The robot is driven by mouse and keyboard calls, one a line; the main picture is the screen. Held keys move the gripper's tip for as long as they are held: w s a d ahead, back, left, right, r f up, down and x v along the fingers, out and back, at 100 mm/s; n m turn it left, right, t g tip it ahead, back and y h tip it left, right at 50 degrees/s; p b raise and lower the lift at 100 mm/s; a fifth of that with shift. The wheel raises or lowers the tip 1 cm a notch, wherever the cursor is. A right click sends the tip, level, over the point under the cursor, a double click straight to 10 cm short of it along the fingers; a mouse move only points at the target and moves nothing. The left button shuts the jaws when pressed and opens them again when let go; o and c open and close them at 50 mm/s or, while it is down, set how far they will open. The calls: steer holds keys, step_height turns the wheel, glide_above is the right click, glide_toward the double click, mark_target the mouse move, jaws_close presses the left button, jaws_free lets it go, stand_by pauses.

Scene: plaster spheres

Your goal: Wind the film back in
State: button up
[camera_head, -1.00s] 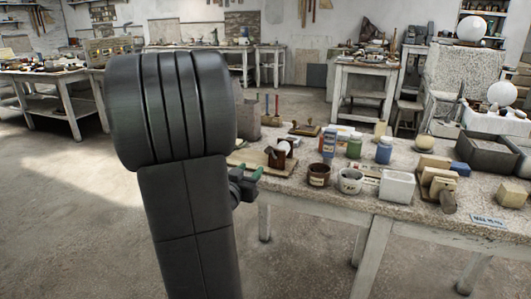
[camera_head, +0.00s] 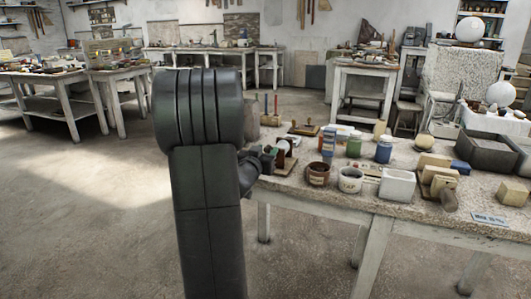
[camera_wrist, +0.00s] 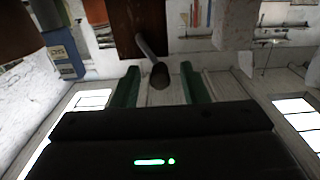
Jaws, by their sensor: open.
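A small dark brown device (camera_head: 282,146) with a white round part stands on a wooden board at the left end of the near table. My arm hides part of it. In the wrist view its brown body (camera_wrist: 135,22) is at the top, with a metal crank rod and a dark knob (camera_wrist: 160,75) pointing toward me. My gripper (camera_wrist: 161,86) is open, its two green fingers on either side of the knob, with visible gaps. It also shows in the head view (camera_head: 268,156), right beside the device. No film strip can be made out.
The near table (camera_head: 330,200) holds a brown pot (camera_head: 317,174), a white pot (camera_head: 350,180), blue-lidded jars (camera_head: 384,150), a white box (camera_head: 397,186) and wooden blocks. A blue box (camera_wrist: 65,58) stands at left in the wrist view. Floor left of the table is clear.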

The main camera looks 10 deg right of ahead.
jaws_close()
steer(key=shift+s+d+m, duration=0.1)
steer(key=shift+m, duration=0.2)
steer(key=shift+s+d+r+m+b, duration=0.15)
steer(key=shift+d+m+b, duration=0.1)
steer(key=shift+m+b, duration=0.5)
steer(key=shift+s+d+f+m+b, duration=0.15)
steer(key=shift+m+b, duration=0.3)
steer(key=shift+m, duration=0.6)
steer(key=shift+s+d+r+m+b, duration=0.1)
steer(key=shift+s+d+m+b, duration=0.15)
steer(key=shift+m+b, duration=0.5)
steer(key=shift+d+m, duration=0.1)
steer(key=shift+m, duration=0.15)
jaws_free()
steer(key=shift+r, duration=0.1)
